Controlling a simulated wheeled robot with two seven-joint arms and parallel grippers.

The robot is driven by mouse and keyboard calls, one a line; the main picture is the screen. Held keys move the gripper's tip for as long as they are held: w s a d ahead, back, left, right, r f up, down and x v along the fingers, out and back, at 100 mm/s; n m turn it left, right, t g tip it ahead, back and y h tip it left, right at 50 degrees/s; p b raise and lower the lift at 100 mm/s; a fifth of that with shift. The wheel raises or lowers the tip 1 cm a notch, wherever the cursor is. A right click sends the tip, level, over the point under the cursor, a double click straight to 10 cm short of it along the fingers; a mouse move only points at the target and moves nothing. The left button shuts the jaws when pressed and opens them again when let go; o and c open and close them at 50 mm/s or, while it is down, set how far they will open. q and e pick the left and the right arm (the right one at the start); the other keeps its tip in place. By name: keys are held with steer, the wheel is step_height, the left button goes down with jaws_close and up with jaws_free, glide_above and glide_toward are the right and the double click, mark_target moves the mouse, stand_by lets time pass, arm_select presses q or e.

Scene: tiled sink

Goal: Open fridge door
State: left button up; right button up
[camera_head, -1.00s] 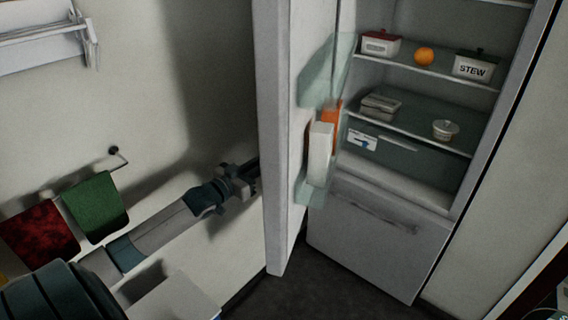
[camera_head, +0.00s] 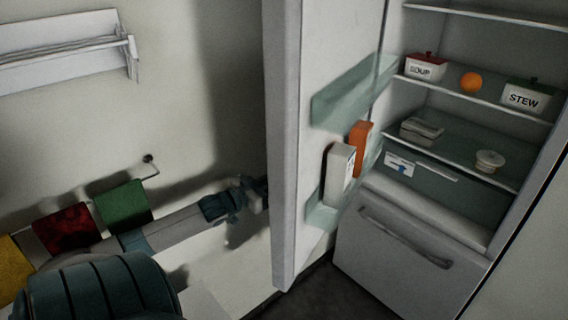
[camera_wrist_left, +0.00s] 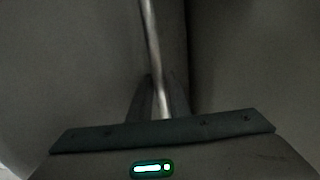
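The fridge door (camera_head: 284,150) stands wide open, swung to the left of the fridge. Its inner side shows clear bins with an orange carton (camera_head: 361,143) and a white carton (camera_head: 340,175). My left gripper (camera_head: 262,190) is at the outer face of the door, partly hidden by the door edge. In the left wrist view a thin metal door handle (camera_wrist_left: 151,40) runs down between the dark fingers (camera_wrist_left: 158,100), which sit close on both sides of it. My right gripper is not in view.
Inside the fridge are a soup box (camera_head: 425,67), an orange (camera_head: 471,82), a stew box (camera_head: 526,97) and a small white bowl (camera_head: 490,160). A lower drawer (camera_head: 395,245) is closed. Towels (camera_head: 125,205) hang on a rail along the left wall, near my left arm.

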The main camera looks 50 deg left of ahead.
arm_select(q)
steer(key=shift+w, duration=0.1)
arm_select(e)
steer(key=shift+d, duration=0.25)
